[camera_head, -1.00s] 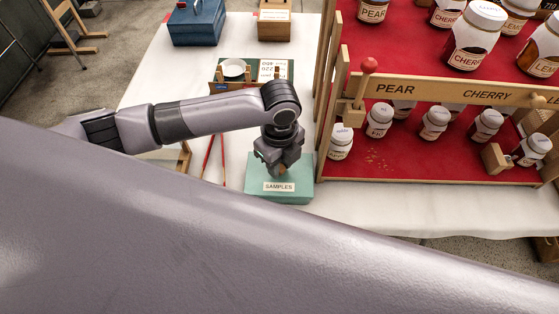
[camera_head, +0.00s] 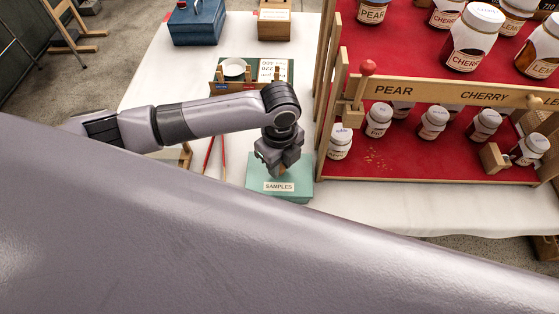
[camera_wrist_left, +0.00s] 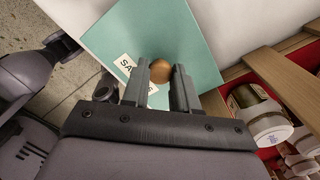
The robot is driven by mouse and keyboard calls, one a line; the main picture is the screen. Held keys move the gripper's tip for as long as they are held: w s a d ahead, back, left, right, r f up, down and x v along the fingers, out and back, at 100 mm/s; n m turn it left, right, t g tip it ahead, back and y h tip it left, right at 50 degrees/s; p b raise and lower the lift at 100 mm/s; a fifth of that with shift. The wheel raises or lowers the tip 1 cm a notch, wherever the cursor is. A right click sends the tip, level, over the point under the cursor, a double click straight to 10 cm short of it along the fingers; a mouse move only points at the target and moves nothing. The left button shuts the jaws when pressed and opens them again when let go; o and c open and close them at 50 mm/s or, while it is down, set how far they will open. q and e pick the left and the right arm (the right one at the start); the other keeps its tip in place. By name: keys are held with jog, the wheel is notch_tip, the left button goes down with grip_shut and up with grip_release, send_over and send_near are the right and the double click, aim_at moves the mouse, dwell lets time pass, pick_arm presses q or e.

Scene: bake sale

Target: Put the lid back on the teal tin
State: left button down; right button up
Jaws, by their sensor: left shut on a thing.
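The teal tin (camera_head: 298,192) stands on the white table with a "SAMPLES" label on its front. My left gripper (camera_head: 281,170) is over the middle of its top, pointing down. In the left wrist view its two fingers (camera_wrist_left: 160,88) are shut on the round wooden knob (camera_wrist_left: 160,70) of the flat teal lid (camera_wrist_left: 195,50). The lid lies over the tin, but I cannot tell whether it is fully seated; the gripper hides part of it. My right gripper is out of view.
A wooden rack (camera_head: 450,182) with red shelves and several white-lidded jars stands close right of the tin. Two red sticks (camera_head: 209,155) lie left of it. A green tray (camera_head: 270,68), a blue box (camera_head: 196,22) and a wooden box (camera_head: 274,22) stand farther back. My own grey arm hides the foreground.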

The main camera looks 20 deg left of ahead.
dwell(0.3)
pick_arm(q)
jog(key=shift+c, duration=1.5)
grip_release()
jog(key=shift+r, duration=3.5)
grip_shut()
jog(key=shift+f, duration=0.15)
